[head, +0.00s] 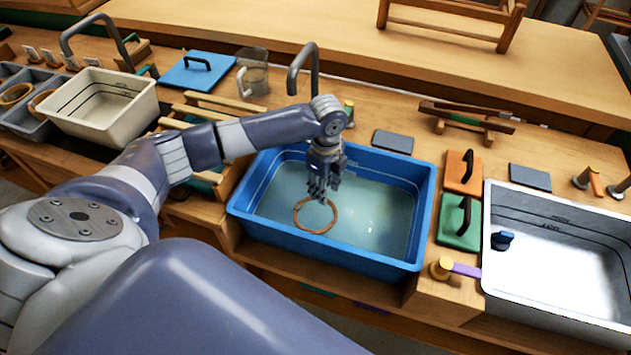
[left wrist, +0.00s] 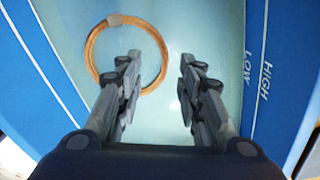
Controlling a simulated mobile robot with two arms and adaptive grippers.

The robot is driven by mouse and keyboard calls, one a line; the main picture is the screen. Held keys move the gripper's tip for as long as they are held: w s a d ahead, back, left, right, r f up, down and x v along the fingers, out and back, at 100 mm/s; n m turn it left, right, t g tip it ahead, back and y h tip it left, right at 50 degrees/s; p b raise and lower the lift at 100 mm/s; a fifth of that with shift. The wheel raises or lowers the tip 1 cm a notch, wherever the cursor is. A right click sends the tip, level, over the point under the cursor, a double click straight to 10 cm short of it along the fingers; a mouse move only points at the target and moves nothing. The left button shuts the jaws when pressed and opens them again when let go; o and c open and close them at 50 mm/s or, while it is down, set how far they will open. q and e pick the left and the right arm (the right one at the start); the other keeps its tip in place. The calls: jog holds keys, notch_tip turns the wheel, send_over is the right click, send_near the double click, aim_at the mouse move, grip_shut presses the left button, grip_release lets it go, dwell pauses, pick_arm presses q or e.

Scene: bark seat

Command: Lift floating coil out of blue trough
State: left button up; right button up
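The coil (head: 315,216) is a thin orange-brown ring lying flat on the pale water in the blue trough (head: 420,215). My left gripper (head: 322,196) points down over the water at the coil's far edge. In the left wrist view the coil (left wrist: 90,62) is at the upper left, with a small paler band on its top. My left gripper (left wrist: 158,85) is open there, with a wide gap between its fingers. The left finger overlaps the coil's right side; I cannot tell whether they touch. My right gripper is not in view.
A curved tap (head: 303,60) stands behind the trough. A cream basin (head: 100,105) stands at the left. The trough walls rise around the water.

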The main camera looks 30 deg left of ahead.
pick_arm(q)
jog(key=f, duration=0.4)
jog(key=shift+w+d, duration=0.15)
jog(key=shift+d, duration=0.1)
jog(key=shift+f, duration=0.45)
grip_shut()
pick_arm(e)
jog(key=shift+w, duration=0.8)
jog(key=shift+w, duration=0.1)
